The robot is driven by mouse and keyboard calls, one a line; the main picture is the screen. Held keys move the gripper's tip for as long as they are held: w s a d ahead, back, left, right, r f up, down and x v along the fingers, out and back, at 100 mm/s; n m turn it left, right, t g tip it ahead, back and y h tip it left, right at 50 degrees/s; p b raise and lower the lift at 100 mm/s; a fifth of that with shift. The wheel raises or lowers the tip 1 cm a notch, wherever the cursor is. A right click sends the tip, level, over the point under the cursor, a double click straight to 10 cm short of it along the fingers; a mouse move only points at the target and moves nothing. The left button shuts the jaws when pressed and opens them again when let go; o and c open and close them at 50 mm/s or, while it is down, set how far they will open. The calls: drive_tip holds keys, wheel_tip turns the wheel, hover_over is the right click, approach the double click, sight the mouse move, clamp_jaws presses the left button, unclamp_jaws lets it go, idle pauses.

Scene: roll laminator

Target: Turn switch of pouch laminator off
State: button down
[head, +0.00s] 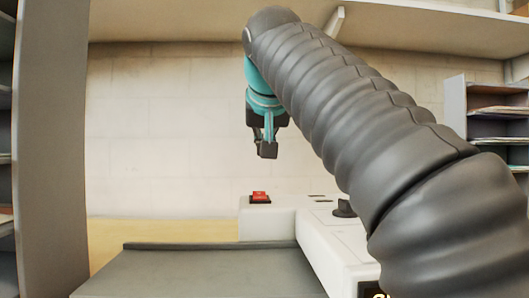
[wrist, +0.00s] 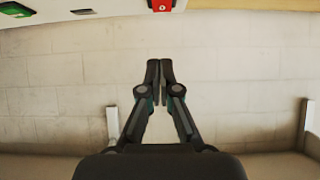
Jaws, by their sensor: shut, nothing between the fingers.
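The pouch laminator (head: 275,222) is a white machine with a dark grey tray at its front. Its red switch (head: 260,197) sits in a dark frame on the top, at the left end. In the wrist view my gripper (wrist: 160,70) is shut and empty. The red switch (wrist: 162,5) shows there at the top edge, partly cut off, beyond the fingertips. I cannot tell its rocker position.
The grey feed tray (head: 200,272) fills the front. A grey upright panel (head: 55,150) stands at the left, and shelves with papers (head: 495,120) at the right. A wooden shelf (head: 420,30) runs overhead. A green control (wrist: 15,10) shows in the wrist view's corner.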

drive_tip(key=b, duration=0.1)
hover_over(261, 192)
drive_tip(key=s, duration=0.2)
drive_tip(key=f, duration=0.5)
drive_tip(key=shift+s, duration=0.2)
drive_tip(key=shift+f+b, duration=0.5)
drive_tip(key=shift+f, duration=0.3)
drive_tip(key=shift+w+f+b, duration=0.15)
drive_tip(key=shift+f+b, duration=0.15)
drive_tip(key=shift+f, duration=0.65)
drive_tip(key=shift+w+f, duration=0.15)
drive_tip(key=shift+f, duration=0.1)
drive_tip(key=shift+w+r, duration=0.1)
drive_tip(key=shift+w+p, duration=0.65)
drive_tip(key=shift+p, duration=0.1)
drive_tip(key=shift+r, duration=0.1)
